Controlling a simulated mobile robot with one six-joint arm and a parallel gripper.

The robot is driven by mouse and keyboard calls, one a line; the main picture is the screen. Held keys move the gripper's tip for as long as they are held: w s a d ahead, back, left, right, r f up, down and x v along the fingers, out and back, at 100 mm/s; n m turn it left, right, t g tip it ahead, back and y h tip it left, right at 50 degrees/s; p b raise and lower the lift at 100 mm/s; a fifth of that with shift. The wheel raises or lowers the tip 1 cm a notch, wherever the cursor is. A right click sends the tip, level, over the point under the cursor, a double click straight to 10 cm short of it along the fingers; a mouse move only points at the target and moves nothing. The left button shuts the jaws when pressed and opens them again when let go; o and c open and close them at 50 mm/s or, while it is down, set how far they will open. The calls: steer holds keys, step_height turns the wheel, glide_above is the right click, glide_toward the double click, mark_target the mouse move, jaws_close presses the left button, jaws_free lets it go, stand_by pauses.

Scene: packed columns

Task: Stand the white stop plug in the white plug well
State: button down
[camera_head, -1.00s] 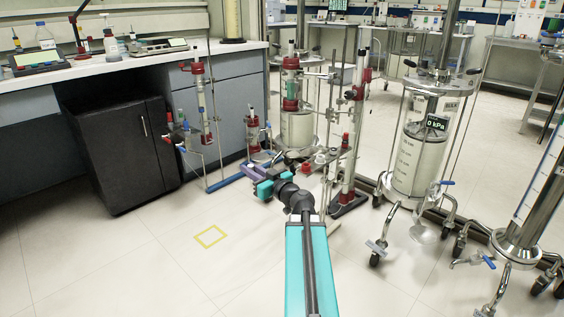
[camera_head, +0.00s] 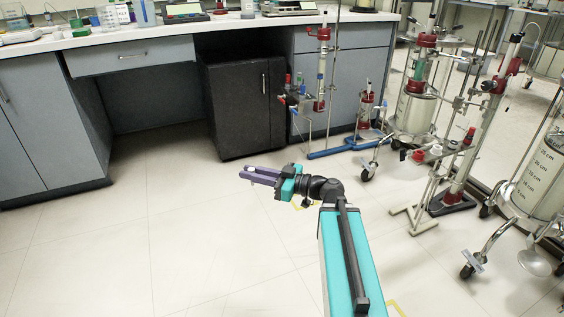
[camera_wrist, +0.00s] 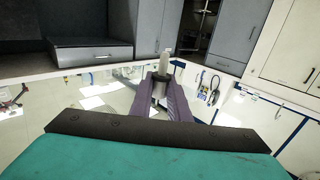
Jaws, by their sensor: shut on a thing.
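My gripper (camera_head: 247,175) is low over the open floor in the head view, its purple fingers pointing left. In the wrist view my gripper (camera_wrist: 160,98) is shut on a small plug with a pale, whitish top (camera_wrist: 167,58) and a dark band below it. I take this for the white stop plug; its lower part is partly hidden between the fingers. In the head view the plug is too small to make out. I cannot pick out the white plug well for sure in either view.
A dark cabinet (camera_head: 240,108) stands under the bench. Column stands with a blue base (camera_head: 335,150) and red clamps (camera_head: 427,40) fill the right. A small shelf with red and white parts (camera_head: 434,151) is among them. The floor at left and front is clear.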

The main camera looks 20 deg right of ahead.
steer(key=shift+n+g+y, duration=0.8)
steer(key=shift+g, duration=0.1)
steer(key=a, duration=0.1)
steer(key=s+a, duration=0.1)
steer(key=a, duration=0.3)
steer(key=shift+s+f, duration=0.1)
steer(key=shift+s, duration=0.2)
